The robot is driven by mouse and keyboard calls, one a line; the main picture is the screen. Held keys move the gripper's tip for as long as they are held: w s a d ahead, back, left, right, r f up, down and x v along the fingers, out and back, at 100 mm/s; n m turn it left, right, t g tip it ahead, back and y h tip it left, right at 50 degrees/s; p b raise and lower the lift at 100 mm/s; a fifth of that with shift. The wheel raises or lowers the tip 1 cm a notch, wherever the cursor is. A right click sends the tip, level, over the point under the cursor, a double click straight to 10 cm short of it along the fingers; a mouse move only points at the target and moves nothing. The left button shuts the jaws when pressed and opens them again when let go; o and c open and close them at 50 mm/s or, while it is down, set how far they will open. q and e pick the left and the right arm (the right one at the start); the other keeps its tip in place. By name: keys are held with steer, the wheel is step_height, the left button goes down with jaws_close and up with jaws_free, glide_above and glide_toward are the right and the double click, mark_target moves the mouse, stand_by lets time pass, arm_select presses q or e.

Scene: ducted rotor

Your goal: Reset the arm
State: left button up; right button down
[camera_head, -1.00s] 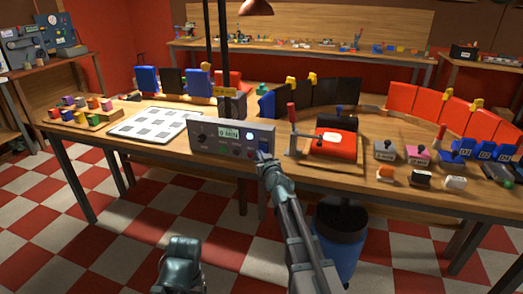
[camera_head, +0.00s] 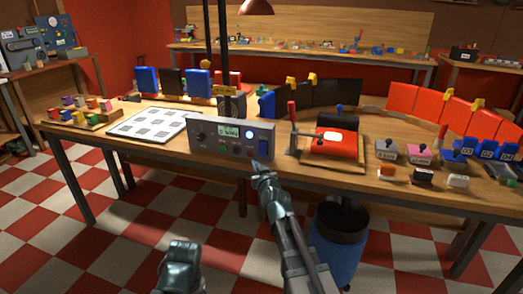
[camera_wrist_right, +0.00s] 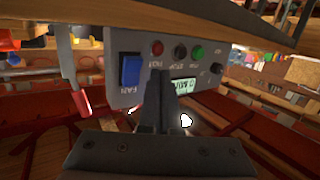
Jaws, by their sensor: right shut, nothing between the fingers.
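My right gripper (camera_head: 257,165) is shut and empty, in front of the lower edge of the grey control box (camera_head: 203,143) at the table's front. In the right wrist view its closed fingers (camera_wrist_right: 164,100) overlap the upside-down control box (camera_wrist_right: 118,92), just beside its display (camera_wrist_right: 185,86). The blue switch (camera_wrist_right: 130,69), red button (camera_wrist_right: 157,47) and green button (camera_wrist_right: 197,52) are in clear sight there. I cannot tell whether the fingertips touch the box; a gap seems to show.
The wooden table (camera_head: 160,155) carries a white grid board (camera_head: 150,122) to the left and a red press-like fixture (camera_head: 333,142) to the right. A blue bin (camera_head: 338,262) stands on the floor beside my right arm. Checkered floor is open at the left.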

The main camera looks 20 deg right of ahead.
steer(key=shift+s+a+f, duration=0.1)
steer(key=shift+s+a, duration=0.05)
steer(key=shift+a, duration=0.05)
steer(key=s+a+f+n+g+y, duration=0.2)
steer(key=s+a+f+n+g, duration=0.2)
steer(key=s+a+f+g, duration=1.15)
steer(key=s+f+h, duration=0.3)
steer(key=s, duration=1.5)
step_height(320, 180, up, 16)
steer(key=g+p, duration=0.1)
steer(key=p, duration=1.5)
steer(key=shift+s+a+r+p, duration=0.2)
steer(key=shift+r+p, duration=0.05)
steer(key=shift+p, duration=0.15)
